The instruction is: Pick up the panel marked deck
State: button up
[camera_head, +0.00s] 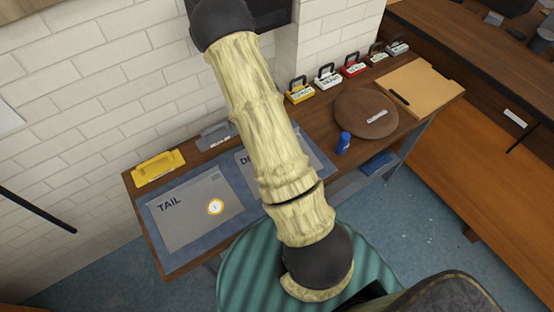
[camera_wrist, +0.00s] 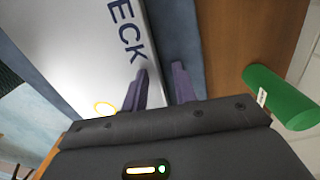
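The head view does not show the fingers.
A panel marked TAIL (camera_head: 190,215) lies left of the deck panel. A green cylinder (camera_wrist: 282,98) lies on the wood right of the fingers. A blue object (camera_head: 343,143), a brown disc (camera_head: 362,103) and a clipboard (camera_head: 425,85) are at right. A teal stool (camera_head: 235,280) stands in front.

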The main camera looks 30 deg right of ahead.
grip_shut()
jog(key=shift+r, duration=0.1)
dwell(0.3)
notch_tip(320, 180, up, 10)
dwell(0.5)
dwell(0.4)
